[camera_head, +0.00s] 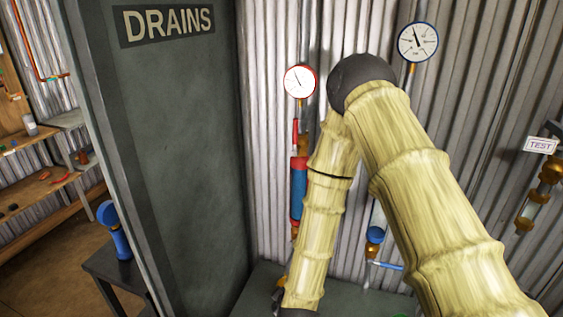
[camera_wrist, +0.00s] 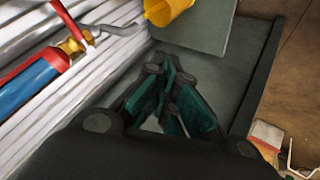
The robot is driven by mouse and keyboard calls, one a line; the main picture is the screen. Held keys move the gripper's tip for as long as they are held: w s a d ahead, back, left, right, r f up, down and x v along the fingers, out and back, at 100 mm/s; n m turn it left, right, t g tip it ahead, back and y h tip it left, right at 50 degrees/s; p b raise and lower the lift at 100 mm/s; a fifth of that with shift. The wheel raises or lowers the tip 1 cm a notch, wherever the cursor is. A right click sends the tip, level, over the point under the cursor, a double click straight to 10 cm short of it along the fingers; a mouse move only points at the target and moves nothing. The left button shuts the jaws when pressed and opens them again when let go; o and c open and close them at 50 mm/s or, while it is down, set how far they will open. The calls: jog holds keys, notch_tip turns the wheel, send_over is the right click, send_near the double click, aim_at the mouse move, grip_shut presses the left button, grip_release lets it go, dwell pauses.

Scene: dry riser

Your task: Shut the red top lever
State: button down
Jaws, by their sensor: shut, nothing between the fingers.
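The red top lever (camera_head: 295,133) shows in the head view below the red-rimmed gauge (camera_head: 299,82). It stands nearly upright beside a brass valve (camera_head: 303,144), above the red-and-blue cylinder (camera_head: 298,190). My arm passes close to its right. My gripper (camera_wrist: 168,92) is shut and empty in the wrist view, over the grey bench top and apart from the valves. In the head view it is mostly out of sight at the bottom edge. The wrist view shows the cylinder (camera_wrist: 28,84), a brass fitting with a grey spout, and a red handle (camera_wrist: 66,20); this looks like the lower end.
A yellow cup (camera_wrist: 168,10) is near the spout. A dark panel marked DRAINS (camera_head: 185,130) stands left of the cylinder. A blue-rimmed gauge (camera_head: 417,42) and a blue lever (camera_head: 385,265) are to the right. Corrugated wall (camera_head: 265,120) is behind.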

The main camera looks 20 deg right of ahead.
aim_at(295, 132)
jog(key=w+a+r+n+t+h+p, duration=0.1)
jog(key=w+r+n+t, duration=0.1)
jog(key=w+r, duration=0.6)
jog(key=w+a+r+n+t+h, duration=0.15)
jog(key=w+r, duration=0.25)
jog(key=r, duration=0.7)
jog(key=w+r+n+t+h, duration=0.25)
jog(key=r+t+h, duration=0.2)
jog(key=r, duration=1.85)
jog(key=w+d+p, duration=0.6)
jog(key=w+d, duration=0.1)
jog(key=shift+d+g+p, duration=0.3)
jog(key=shift+d+g, duration=0.05)
jog(key=shift+g, duration=0.05)
